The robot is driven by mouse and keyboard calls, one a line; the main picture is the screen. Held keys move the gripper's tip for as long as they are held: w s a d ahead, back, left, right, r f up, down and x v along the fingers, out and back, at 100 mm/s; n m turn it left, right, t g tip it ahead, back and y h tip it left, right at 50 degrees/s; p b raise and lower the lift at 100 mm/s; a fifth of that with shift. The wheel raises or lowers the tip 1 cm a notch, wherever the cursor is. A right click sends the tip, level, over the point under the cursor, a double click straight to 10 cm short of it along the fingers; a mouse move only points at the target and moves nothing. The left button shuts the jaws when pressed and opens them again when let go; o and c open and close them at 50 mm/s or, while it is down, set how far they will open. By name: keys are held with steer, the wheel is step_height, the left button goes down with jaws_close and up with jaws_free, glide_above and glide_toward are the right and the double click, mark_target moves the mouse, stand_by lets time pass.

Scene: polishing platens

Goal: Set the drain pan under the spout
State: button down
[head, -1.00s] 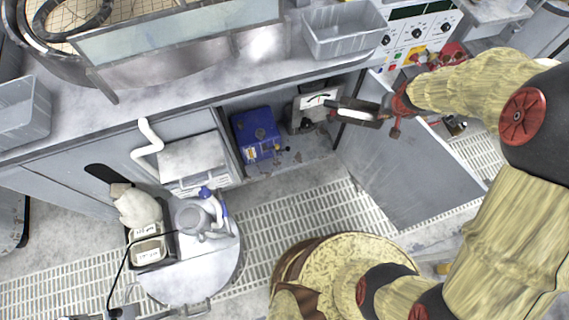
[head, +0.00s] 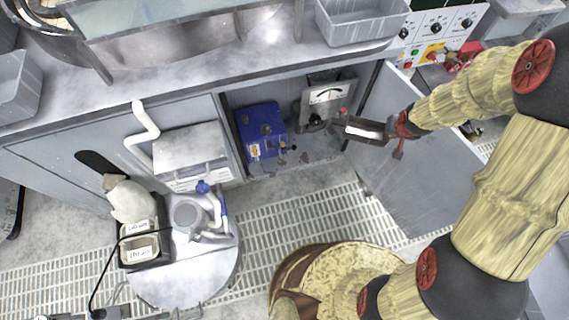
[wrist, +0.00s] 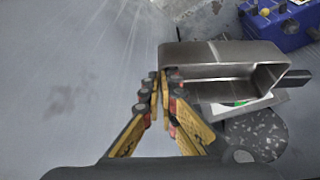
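A grey metal drain pan (head: 362,130) with a pale inside is held in the air in front of the open cabinet bay. My gripper (head: 396,128) is at its right end in the head view. In the wrist view my fingertips (wrist: 161,88) are close together at the near left wall of the pan (wrist: 222,55), which has a tab at its far end. A white bent pipe (head: 144,122) on the cabinet front at left may be the spout; I cannot tell. It curves down beside a grey-white box (head: 190,148).
A blue unit (head: 261,132) and a gauge box (head: 327,96) stand in the bay. An open grey door (head: 420,175) is close to my gripper. The grated floor (head: 300,212) before the bay is clear.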

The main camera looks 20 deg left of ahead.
steer(key=shift+a+f, duration=0.2)
